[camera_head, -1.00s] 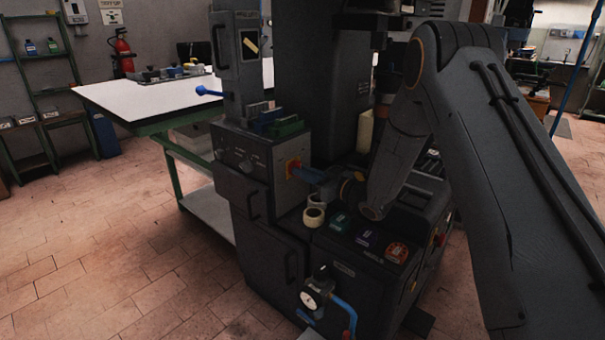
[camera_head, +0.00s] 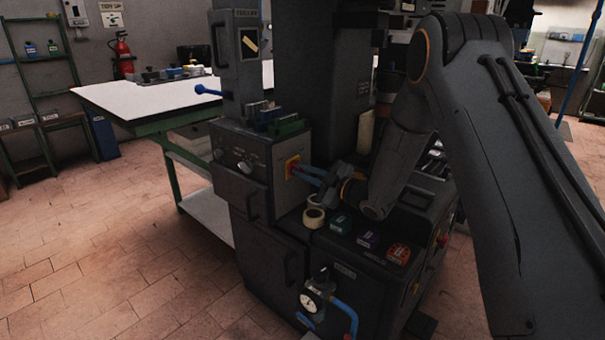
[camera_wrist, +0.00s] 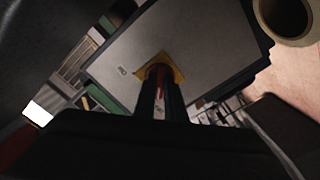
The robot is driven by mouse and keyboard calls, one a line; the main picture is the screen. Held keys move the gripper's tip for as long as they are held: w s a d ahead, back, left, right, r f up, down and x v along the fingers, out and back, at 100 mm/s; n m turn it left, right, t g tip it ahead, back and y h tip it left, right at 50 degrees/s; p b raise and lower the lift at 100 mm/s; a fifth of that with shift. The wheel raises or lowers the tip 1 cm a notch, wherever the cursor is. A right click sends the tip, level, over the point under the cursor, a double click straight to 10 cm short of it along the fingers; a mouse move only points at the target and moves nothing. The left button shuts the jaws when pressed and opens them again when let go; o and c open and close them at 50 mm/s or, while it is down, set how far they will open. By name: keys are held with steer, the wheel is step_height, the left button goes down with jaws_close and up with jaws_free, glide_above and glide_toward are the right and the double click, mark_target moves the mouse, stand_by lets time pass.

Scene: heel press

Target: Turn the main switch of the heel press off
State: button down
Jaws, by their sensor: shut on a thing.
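The heel press (camera_head: 262,210) is a dark grey machine in the middle of the head view. Its main switch (camera_head: 290,168), a red knob on a yellow plate, sits on the side face of the control box. My gripper (camera_head: 303,172) reaches the switch from the right, its blue-looking fingers at the plate. In the wrist view the yellow plate (camera_wrist: 176,68) lies at the fingertips, and a red strip of the knob (camera_wrist: 160,97) shows between the two fingers of my gripper (camera_wrist: 161,78). The gripper is shut on the knob. The fingers hide most of the knob, so its angle is hard to read.
Tape rolls (camera_head: 314,216) and several small coloured boxes (camera_head: 368,239) lie on the press's ledge below my gripper. A pressure gauge (camera_head: 311,300) with a blue hose is at the lower front. A white-topped table (camera_head: 150,100) stands behind left; the floor at left is clear.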

steer(key=shift+w+n, duration=0.1)
steer(key=shift+n, duration=0.2)
steer(key=c, duration=1.8)
jaws_free()
steer(key=shift+d, duration=0.1)
steer(key=v, duration=0.7)
steer(key=shift+s+d, duration=0.25)
